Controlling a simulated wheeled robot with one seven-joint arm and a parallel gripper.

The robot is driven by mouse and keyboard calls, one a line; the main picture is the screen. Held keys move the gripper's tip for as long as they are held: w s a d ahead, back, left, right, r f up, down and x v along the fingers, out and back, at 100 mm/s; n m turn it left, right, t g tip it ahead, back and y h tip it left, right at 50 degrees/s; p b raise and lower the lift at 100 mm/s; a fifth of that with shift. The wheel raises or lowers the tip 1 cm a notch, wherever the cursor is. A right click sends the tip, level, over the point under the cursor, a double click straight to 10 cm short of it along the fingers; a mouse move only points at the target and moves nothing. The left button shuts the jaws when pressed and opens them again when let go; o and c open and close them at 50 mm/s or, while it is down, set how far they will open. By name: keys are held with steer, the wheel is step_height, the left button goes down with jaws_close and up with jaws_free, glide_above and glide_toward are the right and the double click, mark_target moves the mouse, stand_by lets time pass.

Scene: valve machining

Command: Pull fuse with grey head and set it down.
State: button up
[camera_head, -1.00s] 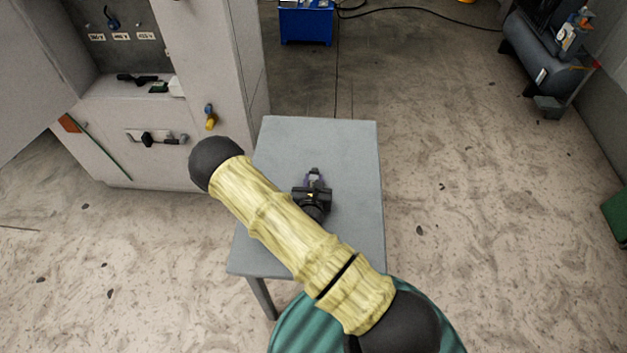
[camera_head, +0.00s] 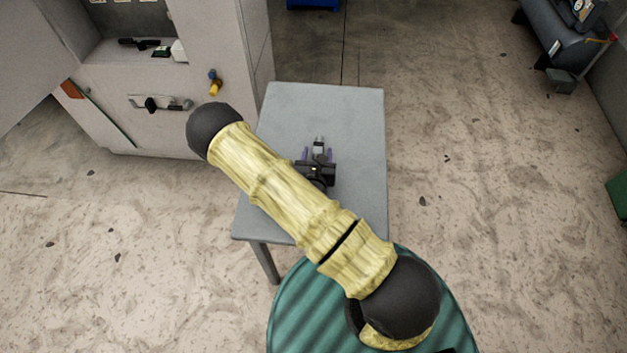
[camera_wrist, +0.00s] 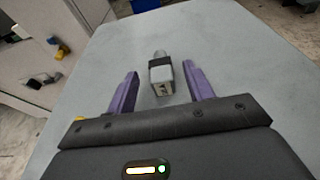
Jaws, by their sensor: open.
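A small fuse (camera_wrist: 162,78) with a grey head, a dark band and a pale labelled body rests on the grey table (camera_wrist: 225,35). In the head view the fuse (camera_head: 319,145) is small, just beyond my gripper (camera_head: 318,155). In the wrist view my gripper (camera_wrist: 161,72) has its two purple fingers spread, one on each side of the fuse, with a visible gap on both sides. The gripper is open and holds nothing. I cannot tell whether the fuse stands or lies.
A pale cabinet (camera_head: 215,50) with an open door stands behind and left of the table, with a yellow and blue knob (camera_head: 214,84) on it. The rest of the tabletop is bare. A compressor tank (camera_head: 555,35) stands at the far right.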

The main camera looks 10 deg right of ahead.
steer(key=p+v, duration=0.3)
steer(key=v, duration=1)
steer(key=shift+r+p, duration=0.2)
steer(key=shift+p, duration=0.2)
steer(key=shift+s+a, duration=0.25)
steer(key=shift+s, duration=0.5)
